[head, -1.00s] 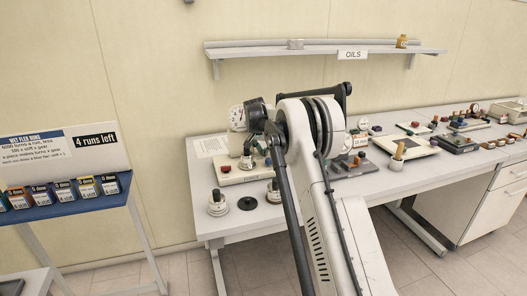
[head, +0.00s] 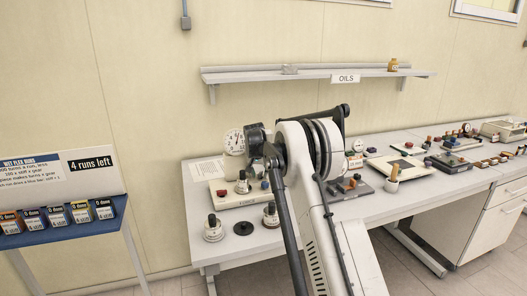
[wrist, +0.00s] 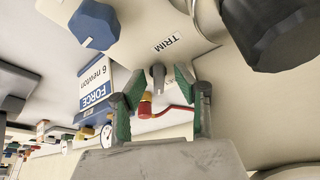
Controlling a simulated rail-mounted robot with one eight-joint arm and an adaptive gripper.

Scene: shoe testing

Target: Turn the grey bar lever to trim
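The grey bar lever (wrist: 158,76) shows in the wrist view as a small grey bar on a pale housing, below the black-on-white TRIM label (wrist: 167,44). My gripper (wrist: 159,80) is open, with a green-padded finger on each side of the lever. Gaps show between the lever and both fingers, so they appear apart from it. In the head view my own arm hides the gripper and the lever.
A blue knob (wrist: 93,25) and a FORCE 6 newton box (wrist: 97,88) lie left of the fingers in the wrist view. A large black round part (wrist: 283,32) is at the right. A red-and-yellow fitting (wrist: 146,106) shows between the fingers.

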